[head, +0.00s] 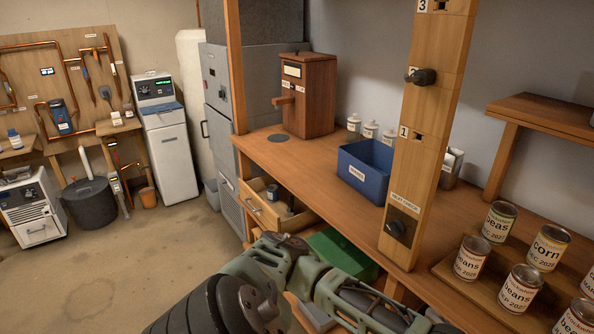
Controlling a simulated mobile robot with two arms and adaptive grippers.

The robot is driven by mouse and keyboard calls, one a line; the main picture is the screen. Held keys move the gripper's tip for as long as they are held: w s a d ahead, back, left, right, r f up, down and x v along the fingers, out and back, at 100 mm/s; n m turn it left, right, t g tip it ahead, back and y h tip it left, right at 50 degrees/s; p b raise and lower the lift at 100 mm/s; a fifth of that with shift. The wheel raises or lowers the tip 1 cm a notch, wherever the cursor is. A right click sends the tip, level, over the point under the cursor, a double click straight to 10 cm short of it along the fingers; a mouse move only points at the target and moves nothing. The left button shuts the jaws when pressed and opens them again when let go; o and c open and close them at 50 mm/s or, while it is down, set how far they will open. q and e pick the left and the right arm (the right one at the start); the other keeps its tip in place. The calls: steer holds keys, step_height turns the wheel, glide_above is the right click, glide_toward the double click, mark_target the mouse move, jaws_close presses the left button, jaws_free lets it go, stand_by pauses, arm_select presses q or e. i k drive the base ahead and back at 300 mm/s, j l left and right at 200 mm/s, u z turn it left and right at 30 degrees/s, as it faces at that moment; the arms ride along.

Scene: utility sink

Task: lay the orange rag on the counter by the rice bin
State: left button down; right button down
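A wooden counter (262,146) runs along the wall from the middle to the lower right. A tall brown wooden bin (318,98) with a front spout and small labels stands at its far end. It may be the rice bin, but its labels are too small to read. I cannot make out the orange rag. A pale orange patch shows beside my arm at the bottom middle, too hidden to name. Green and black links of my own arm fill the bottom middle, below the counter edge. I see no clear gripper fingertips.
A blue box (365,171), white jars (370,129) and a wooden post (427,130) stand further right. Several cans (520,288) fill the lower right. An open drawer (268,208) juts out below the counter.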

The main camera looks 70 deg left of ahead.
mark_target(299, 161)
steer(key=k+j+u, duration=0.1)
steer(key=j+u, duration=0.15)
steer(key=j, duration=0.85)
steer(key=j+u, duration=0.3)
steer(key=j, duration=0.8)
